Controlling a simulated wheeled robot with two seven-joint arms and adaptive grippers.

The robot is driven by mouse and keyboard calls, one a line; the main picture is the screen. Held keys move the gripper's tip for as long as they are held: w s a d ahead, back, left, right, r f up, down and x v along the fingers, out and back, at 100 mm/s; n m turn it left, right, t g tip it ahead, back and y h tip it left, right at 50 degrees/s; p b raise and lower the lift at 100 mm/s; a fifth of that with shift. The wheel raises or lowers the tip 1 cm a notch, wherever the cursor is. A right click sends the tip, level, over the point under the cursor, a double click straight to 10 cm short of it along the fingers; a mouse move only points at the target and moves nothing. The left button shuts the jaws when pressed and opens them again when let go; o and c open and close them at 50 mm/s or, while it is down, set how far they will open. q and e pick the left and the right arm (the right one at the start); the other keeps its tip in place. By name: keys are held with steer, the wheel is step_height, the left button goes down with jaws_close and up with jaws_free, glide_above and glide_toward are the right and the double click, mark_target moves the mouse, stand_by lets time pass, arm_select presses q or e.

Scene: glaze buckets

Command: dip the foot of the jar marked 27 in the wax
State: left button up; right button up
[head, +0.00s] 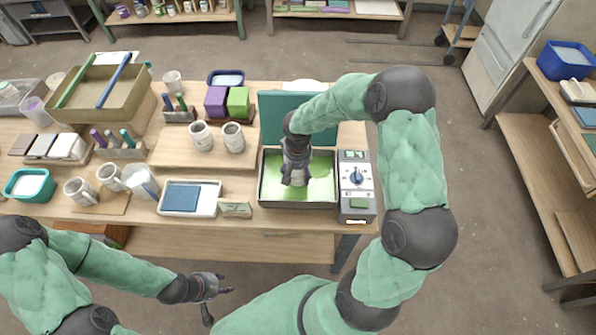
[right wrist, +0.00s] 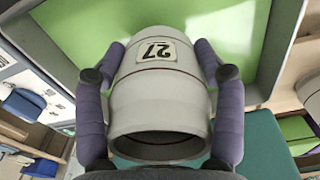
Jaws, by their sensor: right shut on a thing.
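The jar marked 27 (right wrist: 160,85) is pale grey, with an upside-down number label in the right wrist view. My right gripper (head: 296,178) is shut on its sides, with one finger on each side in the right wrist view (right wrist: 160,95). The jar's open mouth faces the wrist camera and its far end points at the green wax (head: 320,180). In the head view the gripper mostly hides the jar, over the wax pan (head: 298,205). I cannot tell whether its foot touches the wax. My left gripper (head: 217,300) is open and empty, in front of the table.
A control box with a blue dial (head: 357,177) adjoins the pan's right side, and a teal lid (head: 271,118) stands behind it. Two pale cups (head: 201,136) (head: 233,138) stand on a board to the left. A tray with a blue pad (head: 181,198) lies left of the pan.

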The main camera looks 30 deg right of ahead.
steer(key=shift+r+p, duration=2.25)
steer(key=shift+r, duration=1.5)
